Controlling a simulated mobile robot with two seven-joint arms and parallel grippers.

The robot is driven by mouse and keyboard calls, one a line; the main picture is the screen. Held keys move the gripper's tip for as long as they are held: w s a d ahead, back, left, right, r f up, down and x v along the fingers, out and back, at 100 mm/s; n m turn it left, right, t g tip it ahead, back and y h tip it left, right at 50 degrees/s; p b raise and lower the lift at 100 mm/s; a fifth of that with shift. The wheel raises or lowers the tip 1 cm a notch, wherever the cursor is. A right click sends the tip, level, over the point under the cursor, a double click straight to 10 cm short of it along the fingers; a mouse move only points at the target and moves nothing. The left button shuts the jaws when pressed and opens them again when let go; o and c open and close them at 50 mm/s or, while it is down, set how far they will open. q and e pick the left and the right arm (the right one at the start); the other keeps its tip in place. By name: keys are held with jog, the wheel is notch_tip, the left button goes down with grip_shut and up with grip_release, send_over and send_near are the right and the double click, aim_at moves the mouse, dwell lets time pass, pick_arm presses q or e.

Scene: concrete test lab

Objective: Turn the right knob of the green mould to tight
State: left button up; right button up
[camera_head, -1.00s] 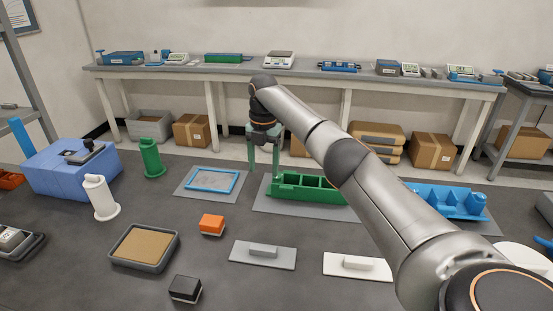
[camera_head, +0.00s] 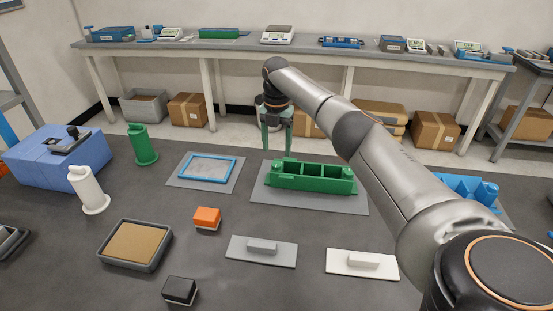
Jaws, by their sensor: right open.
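The green mould (camera_head: 312,179) is a long block with open compartments, lying on a grey mat (camera_head: 298,201) at the middle of the floor-dark table. Its right knob (camera_head: 348,173) is a small round green piece at the right end. Another round green piece shows at its left end. My right gripper (camera_head: 277,152) is open and empty, with its green fingers pointing down. It appears just behind or above the mould's left end; its exact height is unclear. My right arm passes just right of the mould. My left gripper is not in view.
A blue-framed screen (camera_head: 208,168) lies left of the mould. A blue mould (camera_head: 470,189) is partly hidden behind my arm. Nearer are an orange block (camera_head: 207,218), a grey float (camera_head: 262,249) and a white float (camera_head: 362,263). A bench (camera_head: 240,46) stands behind.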

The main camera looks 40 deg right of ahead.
aim_at(276, 164)
notch_tip(276, 164, down, 5)
jog(key=shift+f, duration=0.1)
dwell(0.3)
grip_shut()
dwell(0.4)
